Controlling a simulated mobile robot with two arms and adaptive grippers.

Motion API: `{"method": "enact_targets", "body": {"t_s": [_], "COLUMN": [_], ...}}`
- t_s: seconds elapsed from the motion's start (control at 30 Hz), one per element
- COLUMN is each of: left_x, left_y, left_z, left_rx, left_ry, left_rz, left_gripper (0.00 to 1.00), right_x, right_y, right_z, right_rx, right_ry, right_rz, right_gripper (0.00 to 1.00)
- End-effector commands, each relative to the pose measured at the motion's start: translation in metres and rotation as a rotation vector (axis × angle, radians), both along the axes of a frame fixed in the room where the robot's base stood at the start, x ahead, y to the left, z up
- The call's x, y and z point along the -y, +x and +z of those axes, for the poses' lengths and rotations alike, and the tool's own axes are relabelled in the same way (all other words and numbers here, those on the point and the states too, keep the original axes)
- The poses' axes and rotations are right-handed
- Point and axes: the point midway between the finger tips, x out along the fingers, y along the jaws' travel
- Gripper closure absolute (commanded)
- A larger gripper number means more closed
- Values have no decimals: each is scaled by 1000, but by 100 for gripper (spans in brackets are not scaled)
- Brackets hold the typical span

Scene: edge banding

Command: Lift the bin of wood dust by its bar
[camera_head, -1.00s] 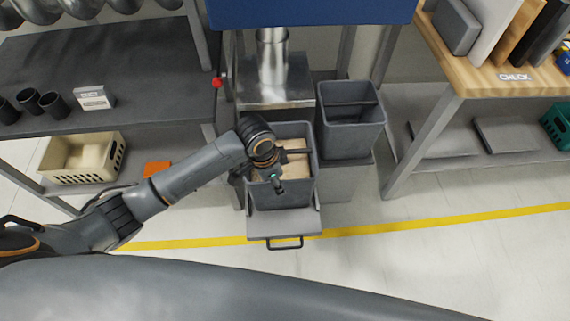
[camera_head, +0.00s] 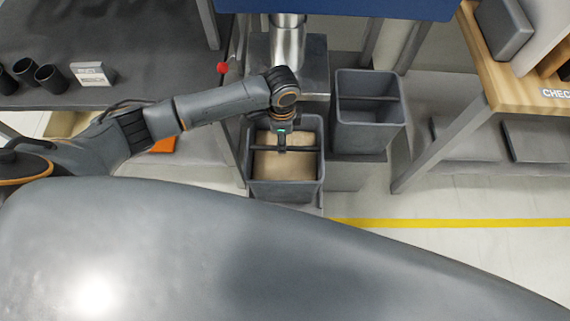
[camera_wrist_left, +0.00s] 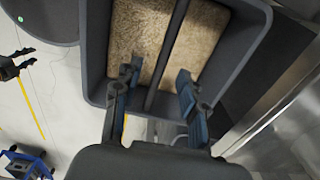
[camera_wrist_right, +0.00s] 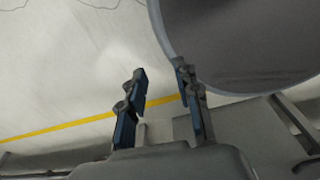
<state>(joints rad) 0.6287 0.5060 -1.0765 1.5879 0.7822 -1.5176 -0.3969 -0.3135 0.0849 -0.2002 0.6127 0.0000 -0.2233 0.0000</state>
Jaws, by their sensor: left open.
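The grey bin (camera_head: 284,190) stands below the metal pipe and holds tan wood dust (camera_head: 283,166). Its dark bar (camera_head: 306,150) crosses the opening. My left gripper (camera_head: 282,147) reaches down over the middle of the bin. In the left wrist view, the left gripper (camera_wrist_left: 158,80) is open, with one finger on each side of the bar (camera_wrist_left: 170,50). I cannot tell whether the fingers touch the bar. My right gripper (camera_wrist_right: 158,80) shows only in its own wrist view, with its fingers apart and nothing between them, over the floor.
An empty grey bin (camera_head: 368,133) with a bar stands close on the right. The metal pipe (camera_head: 288,45) is just behind. A dark bench (camera_head: 140,70) with a red knob (camera_head: 222,68) is left; a wooden table (camera_head: 500,85) is right.

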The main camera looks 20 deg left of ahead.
Motion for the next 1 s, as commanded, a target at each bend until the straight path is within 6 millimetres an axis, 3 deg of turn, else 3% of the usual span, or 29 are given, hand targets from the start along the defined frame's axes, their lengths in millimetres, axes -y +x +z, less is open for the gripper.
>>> {"method": "enact_targets", "body": {"t_s": [0.17,0.4,0.6,0.87,0.9,1.0], "left_x": [1,4,5,5,5,5], "left_y": [0,3,4,5,5,5], "left_z": [-17,-41,-66,-70,-70,-70], "left_rx": [-1,-2,-1,1,1,1], "left_ry": [0,1,0,-1,-1,-1], "left_rz": [-1,0,0,-1,-1,-1], "left_gripper": [58,58,58,58,61,81], "right_x": [-1,-7,-11,-9,-9,-7], "right_y": [3,24,23,15,15,13], "right_z": [0,4,4,4,4,4], "right_rx": [4,38,35,24,22,20], "right_ry": [1,11,14,12,11,10], "right_rz": [0,-2,-3,-3,-3,-2], "right_gripper": [68,68,68,68,68,68]}}
